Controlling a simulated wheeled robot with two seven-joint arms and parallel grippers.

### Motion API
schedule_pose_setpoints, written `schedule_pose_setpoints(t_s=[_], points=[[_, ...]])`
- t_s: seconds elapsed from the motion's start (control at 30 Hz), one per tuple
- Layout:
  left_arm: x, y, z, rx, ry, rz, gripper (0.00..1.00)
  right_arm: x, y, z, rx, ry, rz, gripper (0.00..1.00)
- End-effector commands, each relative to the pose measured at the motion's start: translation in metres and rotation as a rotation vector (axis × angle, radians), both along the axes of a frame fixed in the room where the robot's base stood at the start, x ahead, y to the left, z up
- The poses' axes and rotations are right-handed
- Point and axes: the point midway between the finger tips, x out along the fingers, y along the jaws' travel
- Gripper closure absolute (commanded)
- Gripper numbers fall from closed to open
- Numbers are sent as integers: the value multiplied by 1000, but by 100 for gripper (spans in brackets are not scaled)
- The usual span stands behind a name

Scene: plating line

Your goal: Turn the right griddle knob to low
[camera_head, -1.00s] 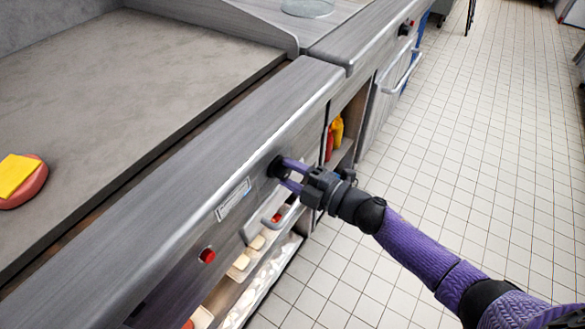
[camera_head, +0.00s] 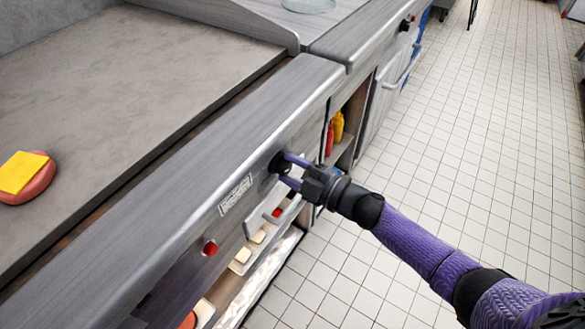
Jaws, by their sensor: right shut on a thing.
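The right griddle knob (camera_head: 278,162) is a dark round knob on the grey front panel below the griddle's edge. My right gripper (camera_head: 286,170) reaches it from the right, and its two purple fingers are shut on the knob, one above and one below. The fingers partly cover the knob, and I cannot read its setting.
The griddle top (camera_head: 120,90) holds a patty with yellow cheese (camera_head: 22,174) at the left. Bottles (camera_head: 338,127) stand on a shelf below. The tiled floor (camera_head: 470,140) at right is clear.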

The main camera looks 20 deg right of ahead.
Motion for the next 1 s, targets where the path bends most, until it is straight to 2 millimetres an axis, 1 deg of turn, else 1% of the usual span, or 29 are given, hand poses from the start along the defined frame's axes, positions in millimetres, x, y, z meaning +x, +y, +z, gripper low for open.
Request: schedule_pose_setpoints(t_s=[0.03, 0.07, 0.1, 0.17, 0.2, 0.23, 0.47, 0.57, 0.67, 0.8, 0.9, 1.0], points=[[2, 0, 0, 0, -3, 0, 41, 0, 0, -1, -1, 1, 0, 100], [3, 0, -1, 0, -4, 0, 41, 0, 0, -1, -1, 1, 0, 45], [4, 0, -1, 0, -5, 0, 41, 0, 0, -1, -1, 1, 0, 36], [4, 0, -1, 0, -6, 1, 41, 0, 0, -1, -1, 1, 0, 24], [4, 0, -1, 0, -6, 1, 41, 0, 0, -1, -2, 0, 0, 15], [4, 0, -1, 0, -6, 1, 41, 0, 0, -1, -2, 0, 0, 11], [1, 0, 0, 0, -1, 0, 41, 0, 0, 0, -1, 0, 1, 11], [0, 0, 3, 0, 0, 0, 41, -5, -4, 1, -1, 1, 0, 11], [0, 0, 10, -1, -3, 0, 41, -21, -16, 2, -3, 2, 0, 11], [0, -1, 20, -3, -11, -2, 41, -49, -38, 2, -3, 3, -1, 11], [0, -1, 24, -4, -13, -3, 41, -66, -51, 1, -2, 3, 0, 11], [0, -1, 25, -5, -16, -4, 41, -75, -59, 1, -2, 1, 0, 11]])
